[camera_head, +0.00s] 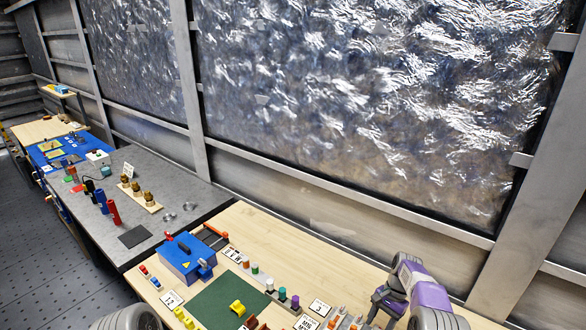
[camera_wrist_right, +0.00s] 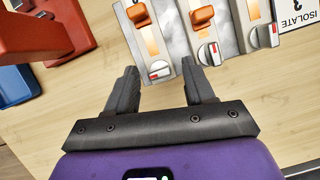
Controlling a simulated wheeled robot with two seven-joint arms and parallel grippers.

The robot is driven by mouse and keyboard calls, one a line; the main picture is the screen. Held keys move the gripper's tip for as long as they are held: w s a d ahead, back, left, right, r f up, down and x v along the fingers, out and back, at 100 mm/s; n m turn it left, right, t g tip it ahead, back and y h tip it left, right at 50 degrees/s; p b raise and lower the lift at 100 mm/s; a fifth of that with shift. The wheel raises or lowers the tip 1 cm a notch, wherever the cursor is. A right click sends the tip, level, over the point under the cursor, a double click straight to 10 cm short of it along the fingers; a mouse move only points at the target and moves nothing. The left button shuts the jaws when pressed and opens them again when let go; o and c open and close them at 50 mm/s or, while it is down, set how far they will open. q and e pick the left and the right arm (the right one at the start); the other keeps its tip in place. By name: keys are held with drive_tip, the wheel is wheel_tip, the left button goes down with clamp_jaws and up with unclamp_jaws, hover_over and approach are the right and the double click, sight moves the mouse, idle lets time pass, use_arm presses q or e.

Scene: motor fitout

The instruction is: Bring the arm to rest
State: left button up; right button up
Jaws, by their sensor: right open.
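My right gripper (camera_head: 378,304) is at the lower right of the head view, over the wooden table (camera_head: 262,226), on a purple wrist. Just beyond the fingertips are grey switch units (camera_wrist_right: 172,35) with orange tops and white rotary knobs. I cannot tell whether a fingertip touches a unit. My left gripper is not in view; only a grey rounded part of my own shows at the bottom left of the head view.
A blue box (camera_head: 187,258), a green mat (camera_head: 222,304) with yellow pieces, and a row of coloured cylinders (camera_head: 268,281) occupy the table. A card reading ISOLATE (camera_wrist_right: 298,14) lies beside the switches. A red part (camera_wrist_right: 48,30) stands left of my fingers. A grey bench (camera_head: 160,190) adjoins beyond.

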drive_tip(key=m, duration=0.1)
drive_tip(key=m+t+p, duration=0.1)
drive_tip(key=m, duration=0.1)
drive_tip(key=m+y, duration=0.1)
drive_tip(key=shift+s+r, duration=0.15)
drive_tip(key=shift+s, duration=0.1)
drive_tip(key=m+t+p, duration=0.2)
drive_tip(key=m, duration=0.3)
drive_tip(key=shift+s+m+p, duration=0.1)
drive_tip(key=shift+m+p, duration=0.2)
drive_tip(key=shift+p, duration=0.1)
drive_tip(key=m+t+p, duration=0.1)
drive_tip(key=m, duration=0.2)
drive_tip(key=shift+s+m+t, duration=0.1)
drive_tip(key=shift+m+t, duration=0.3)
drive_tip(key=shift+m+t+h+p, duration=0.3)
drive_tip(key=shift+m+t+p, duration=0.1)
drive_tip(key=shift+m, duration=0.7)
drive_tip(key=shift+d, duration=0.1)
